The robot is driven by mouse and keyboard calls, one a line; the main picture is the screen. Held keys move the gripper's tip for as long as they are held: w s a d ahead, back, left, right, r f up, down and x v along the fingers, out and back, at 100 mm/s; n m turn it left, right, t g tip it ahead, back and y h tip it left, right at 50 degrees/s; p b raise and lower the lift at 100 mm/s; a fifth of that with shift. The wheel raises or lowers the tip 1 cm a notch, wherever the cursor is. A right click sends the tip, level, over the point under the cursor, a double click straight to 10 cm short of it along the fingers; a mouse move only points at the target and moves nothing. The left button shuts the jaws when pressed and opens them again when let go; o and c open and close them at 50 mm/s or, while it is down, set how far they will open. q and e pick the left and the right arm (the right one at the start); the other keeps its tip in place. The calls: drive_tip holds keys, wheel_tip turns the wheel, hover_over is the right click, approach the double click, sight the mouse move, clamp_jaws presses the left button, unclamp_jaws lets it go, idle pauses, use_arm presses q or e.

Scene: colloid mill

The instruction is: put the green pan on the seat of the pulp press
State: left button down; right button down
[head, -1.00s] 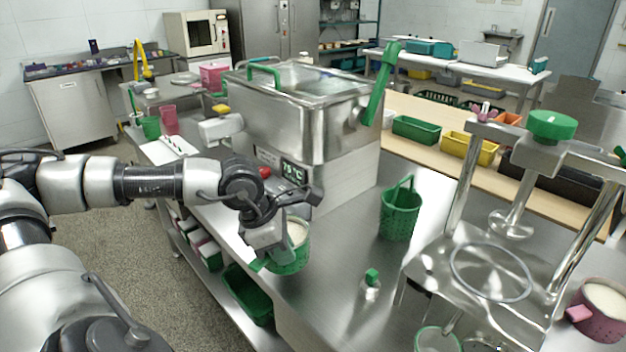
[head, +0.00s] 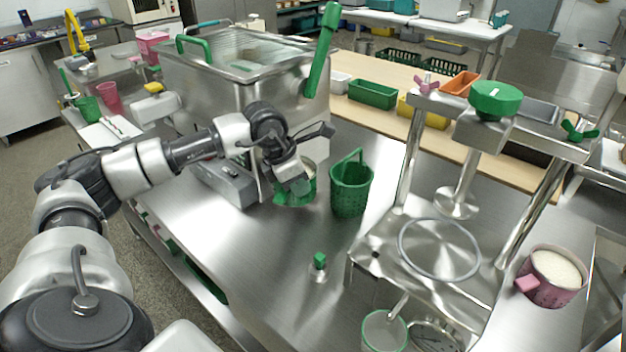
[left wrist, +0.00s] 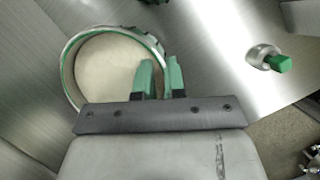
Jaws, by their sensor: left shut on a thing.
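The green pan (head: 296,194), round and filled with something pale, is held in my left gripper (head: 296,178). In the left wrist view the pan's rim and pale filling (left wrist: 108,68) show just beyond the fingers (left wrist: 159,80), which are shut at the pan's near side; the exact grip spot is hidden. The pan is in front of the steel machine, left of the green basket. The pulp press (head: 408,165) stands to the right, with a green knob, a round plate on a stem and a ringed seat (head: 440,262) that looks empty. My right gripper is not in view.
The green perforated basket (head: 350,190) stands close beside the pan, towards the press.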

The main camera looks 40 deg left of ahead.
sight(314, 186)
use_arm(q)
drive_tip(key=w, duration=0.5)
drive_tip(key=shift+d, duration=0.2)
drive_tip(key=shift+f+p, duration=0.3)
drive_tip(key=shift+f, duration=1.45)
drive_tip(key=shift+s, duration=0.1)
drive_tip(key=c, duration=1.6)
unclamp_jaws()
drive_tip(key=shift+f, duration=0.15)
drive_tip(key=o, duration=0.4)
